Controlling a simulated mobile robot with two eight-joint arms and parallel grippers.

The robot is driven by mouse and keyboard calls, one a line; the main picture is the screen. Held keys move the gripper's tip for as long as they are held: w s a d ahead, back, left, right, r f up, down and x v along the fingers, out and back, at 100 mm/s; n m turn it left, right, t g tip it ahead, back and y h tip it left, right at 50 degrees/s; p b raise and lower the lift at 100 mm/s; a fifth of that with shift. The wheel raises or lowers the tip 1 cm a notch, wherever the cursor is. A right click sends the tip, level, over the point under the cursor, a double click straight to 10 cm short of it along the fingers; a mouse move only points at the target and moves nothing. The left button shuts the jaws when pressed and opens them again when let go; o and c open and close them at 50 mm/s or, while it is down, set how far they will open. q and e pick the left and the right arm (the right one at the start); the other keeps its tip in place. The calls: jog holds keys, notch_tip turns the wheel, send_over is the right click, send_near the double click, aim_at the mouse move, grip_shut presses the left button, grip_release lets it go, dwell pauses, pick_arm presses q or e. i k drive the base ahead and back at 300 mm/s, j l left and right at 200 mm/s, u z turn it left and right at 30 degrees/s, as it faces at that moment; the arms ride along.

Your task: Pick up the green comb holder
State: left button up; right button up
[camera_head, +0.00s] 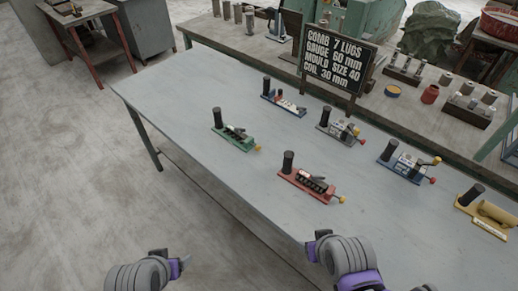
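The green comb holder (236,141) lies on the grey table (190,95), left of the middle. It has a green base, a dark upright cylinder at its left end and a small yellow knob at its right end. My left gripper (184,264) is at the bottom left, off the table's front edge and well short of the holder. My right gripper (312,247) is at the bottom middle, near the table's front edge, below the red holder. Both are apart from every holder. I cannot make out whether their fingers are open.
Similar holders stand nearby: red (311,187), blue (284,105), grey (338,131), another blue (408,166) and yellow (487,216). A black sign (336,63) with white text stands behind. The table's left part is clear. A cluttered bench (240,43) runs along the back.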

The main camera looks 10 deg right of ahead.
aim_at(242, 141)
jog(key=z, duration=0.4)
jog(key=i+j+z, duration=0.15)
jog(key=j+z, duration=0.35)
jog(key=i+j+z, duration=0.1)
jog(key=j+z, duration=0.6)
jog(key=j, duration=0.7)
